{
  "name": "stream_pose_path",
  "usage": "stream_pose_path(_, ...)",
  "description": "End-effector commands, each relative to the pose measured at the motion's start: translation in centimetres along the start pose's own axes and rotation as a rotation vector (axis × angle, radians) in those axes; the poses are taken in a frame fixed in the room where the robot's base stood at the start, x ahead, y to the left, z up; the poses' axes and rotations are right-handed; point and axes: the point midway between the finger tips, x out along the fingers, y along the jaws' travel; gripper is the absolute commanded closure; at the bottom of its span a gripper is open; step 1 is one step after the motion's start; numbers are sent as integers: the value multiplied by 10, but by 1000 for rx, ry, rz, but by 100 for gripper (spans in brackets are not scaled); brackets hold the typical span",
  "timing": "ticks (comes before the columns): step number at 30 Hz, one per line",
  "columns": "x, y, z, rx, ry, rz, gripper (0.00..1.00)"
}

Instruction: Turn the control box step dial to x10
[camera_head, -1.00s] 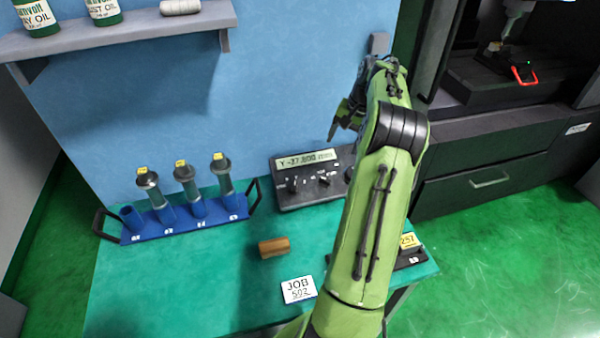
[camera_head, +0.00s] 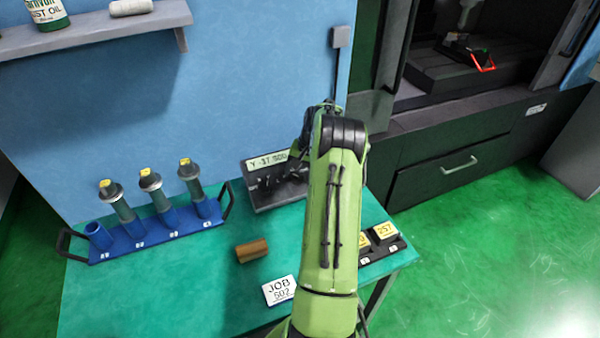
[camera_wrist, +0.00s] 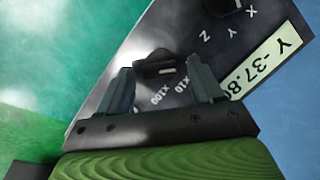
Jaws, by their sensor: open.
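The control box (camera_head: 285,196) stands at the back of the green bench against the blue wall. Its display reads Y -37.800 or similar. In the wrist view its dark panel (camera_wrist: 240,50) fills the middle, with the step dial (camera_wrist: 152,62), a black knob, beside the x10 and x100 marks. I cannot tell its setting. My gripper (camera_wrist: 159,72) is open, its two fingers on either side of the step dial. Contact with the dial cannot be told. In the head view my green arm hides the gripper and part of the box.
The axis knob (camera_wrist: 220,6) with X, Y, Z marks sits close by on the panel. A blue rack (camera_head: 150,236) with several grey tool holders is to the left. A brown block (camera_head: 252,250), the JOB card (camera_head: 280,290) and a dark tray (camera_head: 392,248) with yellow-labelled pieces lie on the bench.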

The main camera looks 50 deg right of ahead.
Motion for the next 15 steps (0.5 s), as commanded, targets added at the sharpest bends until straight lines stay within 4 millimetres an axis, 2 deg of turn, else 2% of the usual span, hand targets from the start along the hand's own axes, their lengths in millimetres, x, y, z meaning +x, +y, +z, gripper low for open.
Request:
stream_pose_path(2,0,0,0,0,0,0,34)
stream_pose_path(12,-1,0,0,0,0,0,86)
stream_pose_path(13,-1,0,0,0,0,0,90)
stream_pose_path(15,-1,0,0,1,0,0,90)
